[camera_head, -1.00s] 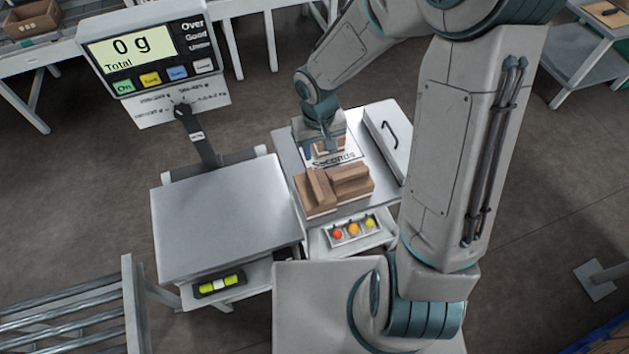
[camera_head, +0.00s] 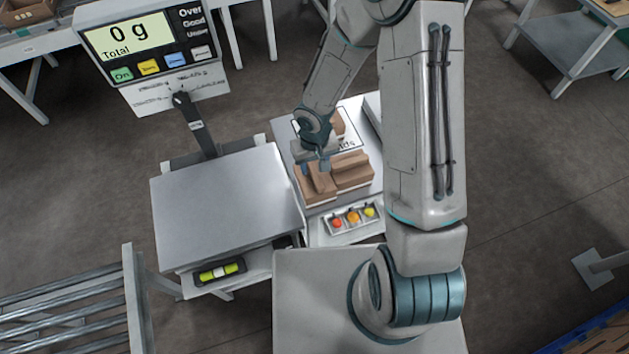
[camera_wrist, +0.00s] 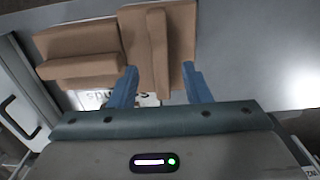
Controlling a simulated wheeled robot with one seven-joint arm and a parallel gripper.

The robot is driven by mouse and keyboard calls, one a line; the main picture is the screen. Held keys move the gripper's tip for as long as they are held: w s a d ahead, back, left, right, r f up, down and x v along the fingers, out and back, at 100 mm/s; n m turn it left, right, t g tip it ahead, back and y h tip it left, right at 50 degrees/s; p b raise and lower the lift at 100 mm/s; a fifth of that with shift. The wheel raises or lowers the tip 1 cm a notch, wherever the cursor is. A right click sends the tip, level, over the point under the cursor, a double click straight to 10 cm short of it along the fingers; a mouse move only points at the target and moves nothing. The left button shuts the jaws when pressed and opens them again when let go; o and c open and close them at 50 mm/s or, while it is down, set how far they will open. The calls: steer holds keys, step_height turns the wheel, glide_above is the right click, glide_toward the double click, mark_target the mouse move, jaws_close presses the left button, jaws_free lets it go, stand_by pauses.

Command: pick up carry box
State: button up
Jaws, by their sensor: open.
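Brown cardboard carry boxes stand side by side on the side table. One box (camera_head: 318,181) is nearer the scale, and a second box (camera_head: 352,172) is to its right. In the wrist view, the near-scale box (camera_wrist: 177,50) has a raised central ridge, and the other box (camera_wrist: 75,42) is left of it. My gripper (camera_head: 322,163) is above the far edge of the near-scale box. In the wrist view its blue fingers (camera_wrist: 160,75) are open, one on each side of the ridge. I cannot tell whether they touch it.
Another brown piece (camera_head: 338,121) lies behind my gripper on the side table, partly hidden. The scale plate (camera_head: 225,205) is bare, and its display (camera_head: 130,37) reads 0 g. A tray with coloured balls (camera_head: 351,219) is in front. A roller conveyor (camera_head: 70,305) is at lower left.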

steer(key=shift+s+f, duration=0.1)
steer(key=shift+f, duration=1.35)
steer(key=shift+c, duration=0.3)
jaws_close()
steer(key=shift+a+r, duration=0.1)
